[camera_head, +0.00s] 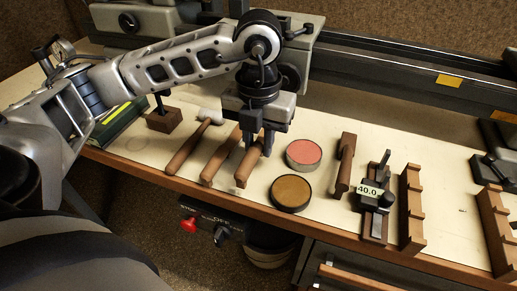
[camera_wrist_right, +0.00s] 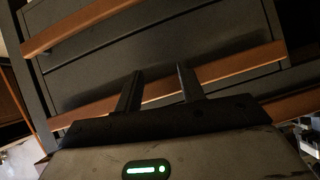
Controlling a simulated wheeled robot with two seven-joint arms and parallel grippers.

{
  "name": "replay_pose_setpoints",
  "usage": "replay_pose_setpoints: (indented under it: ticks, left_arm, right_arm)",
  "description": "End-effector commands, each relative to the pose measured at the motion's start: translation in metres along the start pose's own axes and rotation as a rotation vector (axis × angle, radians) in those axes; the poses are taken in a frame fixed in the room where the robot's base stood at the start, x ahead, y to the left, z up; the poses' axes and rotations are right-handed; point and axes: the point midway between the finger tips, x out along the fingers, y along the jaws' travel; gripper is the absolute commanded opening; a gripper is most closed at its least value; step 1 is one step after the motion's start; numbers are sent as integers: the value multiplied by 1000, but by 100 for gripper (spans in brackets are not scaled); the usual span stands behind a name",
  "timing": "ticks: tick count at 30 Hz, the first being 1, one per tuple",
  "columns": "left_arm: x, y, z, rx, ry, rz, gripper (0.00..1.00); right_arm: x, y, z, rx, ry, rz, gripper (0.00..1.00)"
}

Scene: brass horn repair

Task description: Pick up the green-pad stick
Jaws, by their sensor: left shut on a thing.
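Several wooden sticks lie side by side on the bench. The left one (camera_head: 188,147) has a pale grey pad at its far end. The middle one (camera_head: 220,157) has its far end hidden behind my gripper. My left gripper (camera_head: 259,150) points down at the right stick (camera_head: 245,169) and is shut on it. That stick's far end and any pad are hidden by the gripper, so I cannot see a green colour. Its near end is at or just above the bench top. My right gripper (camera_wrist_right: 158,72) is open and empty in the right wrist view, in front of drawer fronts.
A pink-topped round tin (camera_head: 304,154) and a brown one (camera_head: 291,192) stand just right of the held stick. Further right are a wooden-handled tool (camera_head: 345,165), a gauge marked 40.0 (camera_head: 370,191) and a notched wooden rack (camera_head: 411,210). A wooden block (camera_head: 164,120) stands left.

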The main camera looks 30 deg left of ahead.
Motion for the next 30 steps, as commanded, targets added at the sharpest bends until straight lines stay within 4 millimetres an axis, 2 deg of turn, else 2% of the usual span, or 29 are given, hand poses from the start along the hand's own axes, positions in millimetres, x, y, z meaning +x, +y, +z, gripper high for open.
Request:
replay_pose_setpoints:
  ticks: [9,15,19,24,30]
  left_arm:
    - [-65,-31,-44,10,-7,-3,0]
    - [-82,-55,-81,10,-6,-1,0]
    - [-90,-67,-98,7,-4,-1,0]
    - [-96,-76,-111,5,-2,-1,0]
    - [-98,-79,-116,1,0,0,0]
  right_arm:
    - [-2,0,-2,-4,-2,2,39]
    - [-3,0,-3,-8,-7,5,39]
    - [-3,0,-3,-10,-7,5,39]
    - [-1,1,-4,-13,-4,6,39]
    - [-1,1,-4,-15,-4,6,39]
